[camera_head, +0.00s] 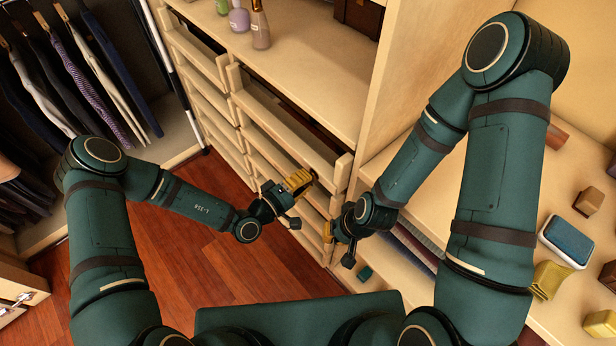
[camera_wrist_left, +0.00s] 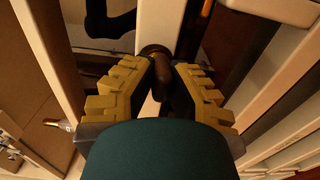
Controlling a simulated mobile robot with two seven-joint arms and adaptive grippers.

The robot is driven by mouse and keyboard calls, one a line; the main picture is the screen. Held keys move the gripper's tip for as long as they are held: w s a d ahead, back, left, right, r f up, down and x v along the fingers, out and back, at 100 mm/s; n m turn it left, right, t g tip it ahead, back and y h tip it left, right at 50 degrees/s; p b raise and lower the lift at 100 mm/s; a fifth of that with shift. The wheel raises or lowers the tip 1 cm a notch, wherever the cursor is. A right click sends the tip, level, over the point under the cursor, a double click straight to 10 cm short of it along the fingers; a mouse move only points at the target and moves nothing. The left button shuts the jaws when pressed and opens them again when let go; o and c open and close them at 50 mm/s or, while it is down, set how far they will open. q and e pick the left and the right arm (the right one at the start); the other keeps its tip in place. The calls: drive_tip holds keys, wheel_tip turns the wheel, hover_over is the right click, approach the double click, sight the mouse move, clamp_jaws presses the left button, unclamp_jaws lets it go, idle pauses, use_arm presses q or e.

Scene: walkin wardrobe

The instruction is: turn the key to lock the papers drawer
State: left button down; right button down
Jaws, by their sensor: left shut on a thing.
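A pale wooden drawer stack (camera_head: 256,139) stands in the middle of the head view. My left gripper (camera_head: 306,178) is at a drawer front on its right column. In the left wrist view the yellow ridged fingers (camera_wrist_left: 163,72) are shut on a dark brown, knob-like piece (camera_wrist_left: 154,52). I cannot tell whether this piece is the key or a drawer knob. No lock or keyhole can be made out. My right gripper (camera_head: 329,232) is just below the left one, close to a lower drawer front; its opening is too small to judge.
Bottles (camera_head: 260,25) stand on the shelf above the drawers. The top right drawer (camera_head: 290,118) looks pulled out. A shelf on the right holds a blue-topped box (camera_head: 567,242) and small blocks. Clothes (camera_head: 75,75) hang at left. The red wooden floor (camera_head: 190,265) is clear.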

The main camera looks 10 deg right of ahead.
use_arm(q)
drive_tip(key=shift+d, duration=0.1)
drive_tip(key=shift+n+p, duration=1)
drive_tip(key=shift+n, duration=0.8)
drive_tip(key=shift+w+n+p, duration=0.1)
drive_tip(key=shift+n+p, duration=0.8)
drive_tip(key=shift+n, duration=1.6)
drive_tip(key=n+p, duration=0.1)
drive_tip(key=n, duration=0.4)
drive_tip(key=n+p, duration=0.1)
drive_tip(key=n, duration=0.4)
drive_tip(key=shift+w+n, duration=0.1)
drive_tip(key=shift+n, duration=0.2)
drive_tip(key=c, duration=0.9)
unclamp_jaws()
drive_tip(key=shift+d+f, duration=0.1)
drive_tip(key=shift+d, duration=0.05)
drive_tip(key=shift+o, duration=0.2)
drive_tip(key=v, duration=1.2)
